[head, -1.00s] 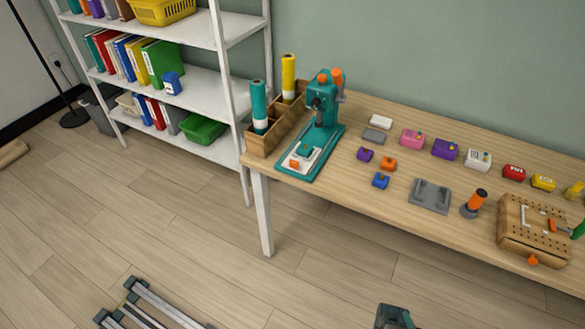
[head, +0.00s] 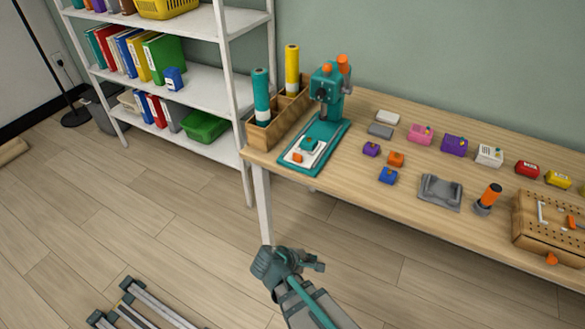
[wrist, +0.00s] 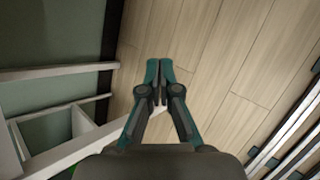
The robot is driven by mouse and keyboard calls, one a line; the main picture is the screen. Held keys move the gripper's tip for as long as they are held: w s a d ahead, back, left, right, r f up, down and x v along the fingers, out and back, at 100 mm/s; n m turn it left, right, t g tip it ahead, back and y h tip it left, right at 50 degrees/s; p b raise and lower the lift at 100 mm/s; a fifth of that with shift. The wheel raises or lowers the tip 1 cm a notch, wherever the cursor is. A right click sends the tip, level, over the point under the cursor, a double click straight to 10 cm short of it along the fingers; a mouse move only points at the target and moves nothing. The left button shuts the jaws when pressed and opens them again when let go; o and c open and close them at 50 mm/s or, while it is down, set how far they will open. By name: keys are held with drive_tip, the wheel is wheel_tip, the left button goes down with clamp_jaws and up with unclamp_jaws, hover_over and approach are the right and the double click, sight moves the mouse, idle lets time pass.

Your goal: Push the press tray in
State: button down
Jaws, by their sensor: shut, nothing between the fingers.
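The teal press (head: 327,92) stands at the left end of the wooden table, with an orange-tipped lever at its top. Its white press tray (head: 301,153) lies on the front part of the teal base, out ahead of the press column. A teal block and an orange knob sit on the tray. My gripper (head: 318,265) is low in front of the table, over the floor and apart from the press. In the wrist view my gripper (wrist: 160,65) is shut with its fingertips together and empty. The press is not in the wrist view.
A wooden bin (head: 268,128) with teal and yellow rolls stands left of the press. Small purple (head: 371,149), orange (head: 396,158) and blue (head: 388,175) blocks lie to its right. A white shelf unit (head: 228,95) stands at the left.

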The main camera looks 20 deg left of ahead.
sight(296, 157)
drive_tip(key=w+a+r+n+t+y, duration=0.1)
drive_tip(key=a+r+n+t, duration=0.2)
drive_tip(key=a+r+n, duration=0.35)
drive_tip(key=w+a+r+n+t+y+b, duration=0.1)
drive_tip(key=a+r+n+t, duration=0.25)
drive_tip(key=r, duration=0.55)
drive_tip(key=a+r+n+t+y, duration=0.1)
drive_tip(key=a+r+n+t, duration=0.35)
drive_tip(key=r, duration=0.35)
drive_tip(key=shift+n+g, duration=0.3)
drive_tip(key=shift+n, duration=0.15)
drive_tip(key=w, duration=0.4)
drive_tip(key=w+d, duration=0.1)
drive_tip(key=w, duration=0.4)
drive_tip(key=w+d, duration=0.1)
drive_tip(key=w, duration=0.3)
drive_tip(key=shift+w+f+p, duration=0.2)
drive_tip(key=shift+f+p, duration=0.05)
drive_tip(key=shift+p, duration=0.05)
drive_tip(key=shift+a, duration=0.1)
